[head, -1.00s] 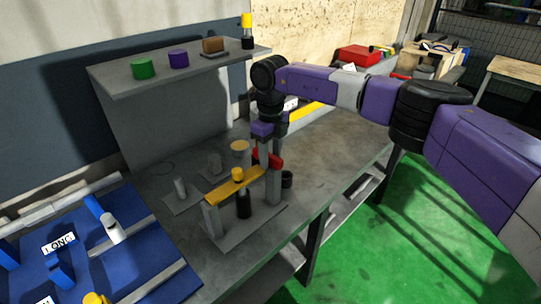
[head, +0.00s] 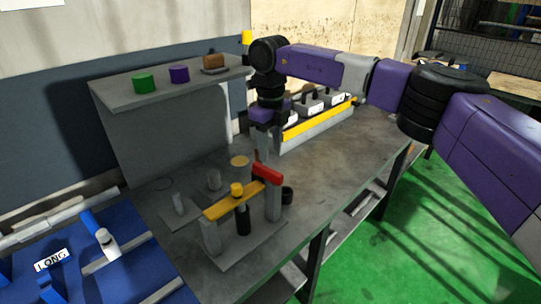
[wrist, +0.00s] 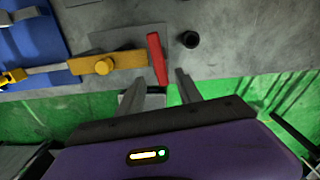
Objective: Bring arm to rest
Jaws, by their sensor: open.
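My gripper (head: 262,140) hangs over the grey workbench (head: 335,160), behind the fixture, with its fingers pointing down. In the wrist view my gripper (wrist: 160,88) shows two grey fingers spread apart with nothing between them. The fixture has a yellow bar (head: 222,205) with a yellow knob (head: 237,189) and a red block (head: 267,173) at its right end. The red block also shows in the wrist view (wrist: 157,58), ahead of the fingers and apart from them as far as I can tell. My purple arm reaches in from the right.
A grey shelf (head: 130,93) holds a green cylinder (head: 144,82), a purple cylinder (head: 179,74) and a brown block (head: 213,63). A yellow-edged rack (head: 320,120) stands behind my gripper. A blue board (head: 85,275) lies at left. The bench's right part is clear.

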